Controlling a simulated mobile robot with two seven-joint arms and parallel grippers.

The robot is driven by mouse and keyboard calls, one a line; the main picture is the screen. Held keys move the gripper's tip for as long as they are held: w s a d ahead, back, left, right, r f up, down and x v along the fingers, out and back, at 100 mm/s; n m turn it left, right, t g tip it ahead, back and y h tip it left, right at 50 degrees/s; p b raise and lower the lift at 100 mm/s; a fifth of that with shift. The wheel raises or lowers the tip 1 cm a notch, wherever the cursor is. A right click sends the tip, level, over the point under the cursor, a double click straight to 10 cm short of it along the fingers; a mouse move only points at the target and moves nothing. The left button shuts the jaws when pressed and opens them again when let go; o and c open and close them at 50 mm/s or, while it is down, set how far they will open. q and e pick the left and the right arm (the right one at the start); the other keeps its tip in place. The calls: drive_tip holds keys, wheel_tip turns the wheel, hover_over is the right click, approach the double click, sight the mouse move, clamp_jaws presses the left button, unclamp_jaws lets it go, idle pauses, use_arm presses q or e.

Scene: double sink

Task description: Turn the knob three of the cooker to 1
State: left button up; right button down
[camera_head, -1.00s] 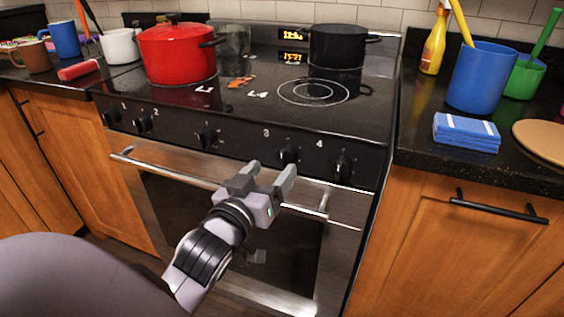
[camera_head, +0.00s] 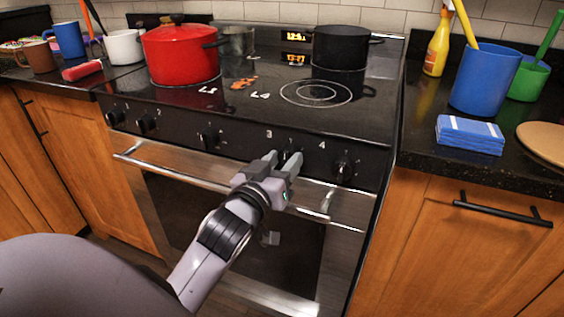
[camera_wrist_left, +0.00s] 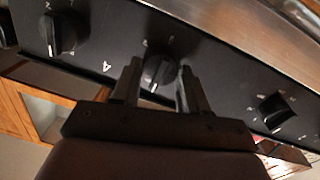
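Knob three (camera_head: 287,156) is a black knob on the cooker's (camera_head: 232,118) dark front panel, below a white "3". In the head view it is mostly hidden by my left gripper (camera_head: 284,159). In the left wrist view the knob (camera_wrist_left: 157,73) sits between the two fingers of my left gripper (camera_wrist_left: 159,68). The fingers are open, one on each side of the knob, with a gap visible. I cannot tell whether either one touches it. A light mark shows on the knob, but its exact setting is unclear. My right gripper is not in view.
Knob four (camera_head: 343,169) is to the right and another knob (camera_head: 209,138) to the left. The oven handle (camera_head: 190,177) runs below the panel. A red pot (camera_head: 180,55) and a black pot (camera_head: 340,48) stand on the cooktop.

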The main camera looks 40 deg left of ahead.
use_arm(q)
drive_tip(key=shift+r+m+p, duration=0.2)
drive_tip(key=shift+m+p, duration=0.4)
drive_tip(key=shift+p, duration=0.25)
drive_tip(key=m+p, duration=0.4)
drive_tip(key=shift+d+r, duration=0.1)
drive_tip(key=shift+m+p, duration=0.9)
drive_tip(key=shift+p, duration=0.15)
drive_tip(key=shift+m+g+p, duration=0.4)
drive_tip(key=shift+m+p, duration=0.4)
drive_tip(key=shift+m, duration=0.3)
drive_tip(key=shift+m+p, duration=0.45)
drive_tip(key=shift+m, duration=0.35)
drive_tip(key=shift+f+m, duration=0.2)
drive_tip(key=shift+m, duration=0.1)
